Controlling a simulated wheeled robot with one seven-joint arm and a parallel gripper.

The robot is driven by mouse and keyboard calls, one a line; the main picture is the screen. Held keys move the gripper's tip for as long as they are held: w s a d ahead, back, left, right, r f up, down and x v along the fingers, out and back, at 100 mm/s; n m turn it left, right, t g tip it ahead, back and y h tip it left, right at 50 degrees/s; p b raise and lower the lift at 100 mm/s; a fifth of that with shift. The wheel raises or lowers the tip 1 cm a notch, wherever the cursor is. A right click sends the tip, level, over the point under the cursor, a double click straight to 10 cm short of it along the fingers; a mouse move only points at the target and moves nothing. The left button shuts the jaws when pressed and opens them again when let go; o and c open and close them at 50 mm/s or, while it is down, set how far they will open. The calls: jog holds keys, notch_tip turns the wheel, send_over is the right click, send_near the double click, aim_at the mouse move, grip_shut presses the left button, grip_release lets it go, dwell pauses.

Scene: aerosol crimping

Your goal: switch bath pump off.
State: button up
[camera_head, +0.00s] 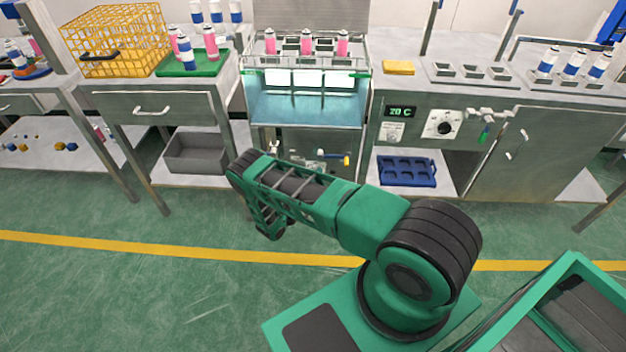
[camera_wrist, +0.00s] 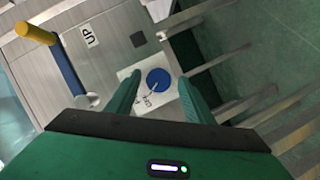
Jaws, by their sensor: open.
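In the wrist view a round blue knob (camera_wrist: 158,77) sits on a white plate (camera_wrist: 133,76) on the grey panel. A pale pointer mark runs across it toward the lower left, and small lettering beside it is too small to read. My gripper (camera_wrist: 157,84) is open and empty, its two green fingers either side of the knob in the picture; I cannot tell whether they touch it. In the head view the water bath (camera_head: 300,107) stands at the middle back. My arm covers part of its lower front, and the knob and fingertips cannot be made out there.
A grey bin (camera_head: 195,153) and blue tray (camera_head: 407,170) sit on low shelves. Foreground floor is clear.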

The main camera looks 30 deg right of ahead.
jog(key=v, duration=1.1)
jog(key=shift+w, duration=0.15)
